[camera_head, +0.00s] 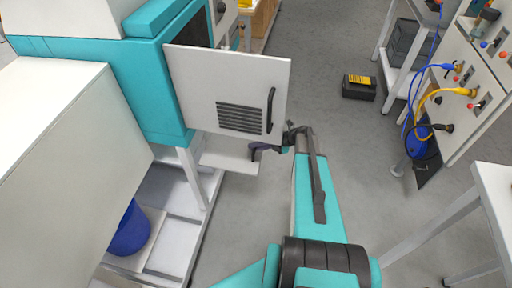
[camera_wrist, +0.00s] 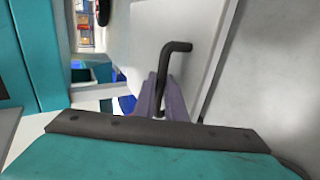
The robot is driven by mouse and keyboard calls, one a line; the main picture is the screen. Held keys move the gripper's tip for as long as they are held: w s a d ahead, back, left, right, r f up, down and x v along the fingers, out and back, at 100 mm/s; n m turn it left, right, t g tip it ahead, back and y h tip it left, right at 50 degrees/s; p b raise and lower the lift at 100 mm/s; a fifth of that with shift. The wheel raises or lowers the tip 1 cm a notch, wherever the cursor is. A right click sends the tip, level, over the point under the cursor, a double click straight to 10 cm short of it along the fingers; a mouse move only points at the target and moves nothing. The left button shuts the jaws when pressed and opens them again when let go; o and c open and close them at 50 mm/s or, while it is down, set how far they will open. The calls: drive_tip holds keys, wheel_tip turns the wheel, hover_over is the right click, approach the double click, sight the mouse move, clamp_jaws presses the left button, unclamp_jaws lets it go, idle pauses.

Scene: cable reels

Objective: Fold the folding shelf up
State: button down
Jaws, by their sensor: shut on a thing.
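The folding shelf (camera_head: 228,159) is a small pale panel standing out low in front of the teal cabinet, below a vented white door. It looks roughly level, though its exact tilt is hard to judge. My gripper (camera_head: 257,149) is at its outer right edge. In the wrist view my two purple-grey fingers (camera_wrist: 163,92) are closed around the lower part of a dark bent bar, the handle (camera_wrist: 178,47), in front of a pale panel. In the head view my gripper covers this handle.
The white door (camera_head: 196,82) of the teal cabinet (camera_head: 158,75) stands open just above my gripper, with its own black handle (camera_head: 270,110). A blue drum (camera_head: 129,230) sits below left. A black case (camera_head: 359,89) lies on the floor.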

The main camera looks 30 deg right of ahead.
drive_tip(key=shift+w+a+r, duration=0.2)
drive_tip(key=shift+a+r, duration=0.05)
drive_tip(key=shift+r, duration=0.1)
drive_tip(key=c, duration=2.1)
unclamp_jaws()
drive_tip(key=shift+s+d+f, duration=0.1)
drive_tip(key=shift+d, duration=0.1)
drive_tip(key=shift+s+d+r, duration=0.3)
drive_tip(key=shift+s+d, duration=0.05)
drive_tip(key=b+v, duration=0.3)
drive_tip(key=v, duration=0.9)
drive_tip(key=shift+d+r, duration=0.1)
drive_tip(key=shift+r, duration=0.25)
